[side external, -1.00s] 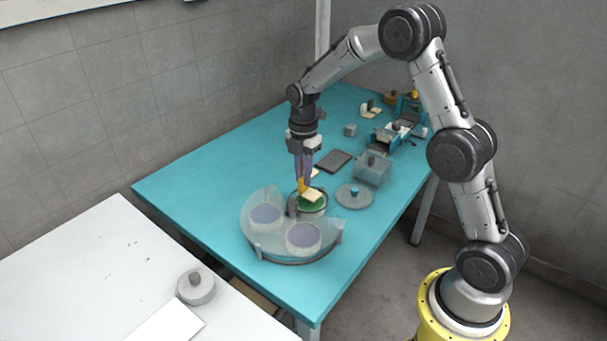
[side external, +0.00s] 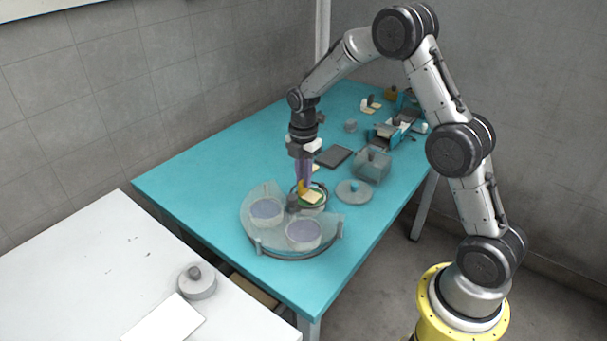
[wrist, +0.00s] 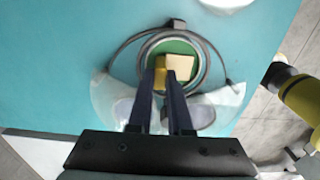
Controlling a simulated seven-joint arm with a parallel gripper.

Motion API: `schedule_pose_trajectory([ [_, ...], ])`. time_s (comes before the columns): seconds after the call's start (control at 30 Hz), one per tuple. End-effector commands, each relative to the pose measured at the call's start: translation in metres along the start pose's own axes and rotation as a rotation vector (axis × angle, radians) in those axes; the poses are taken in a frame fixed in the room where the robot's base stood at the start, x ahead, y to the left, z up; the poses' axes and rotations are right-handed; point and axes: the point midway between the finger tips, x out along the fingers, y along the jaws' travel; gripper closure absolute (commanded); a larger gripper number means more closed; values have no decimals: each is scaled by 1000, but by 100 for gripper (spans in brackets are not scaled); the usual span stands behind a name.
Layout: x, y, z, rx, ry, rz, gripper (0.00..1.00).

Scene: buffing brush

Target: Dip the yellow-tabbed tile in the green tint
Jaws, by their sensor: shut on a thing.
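My gripper (side external: 302,183) points down over the round green tint dish (side external: 318,206) at the back of the carousel. It is shut on the yellow tab (side external: 301,187) of a cream tile (side external: 311,197). In the wrist view the tile (wrist: 181,67) and its yellow tab (wrist: 160,72) lie inside the dish's rim, with green tint (wrist: 172,46) showing around them. The fingertips (wrist: 168,84) reach the tab. I cannot tell whether the tile touches the tint.
The carousel has a translucent cover (side external: 283,232) over two purple-grey dishes. A lid with a blue knob (side external: 354,191), a clear box (side external: 371,167) and a dark grid tray (side external: 334,157) stand nearby. The teal table's left part is clear.

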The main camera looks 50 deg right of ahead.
Motion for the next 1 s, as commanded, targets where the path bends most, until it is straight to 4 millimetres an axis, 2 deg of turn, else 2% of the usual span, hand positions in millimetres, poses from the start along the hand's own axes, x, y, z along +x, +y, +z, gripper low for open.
schedule_pose_trajectory([
  [0.5, 14, 0, 0, 0, 0, 0, 100],
  [1.0, 15, 0, 0, 0, 0, 1, 100],
])
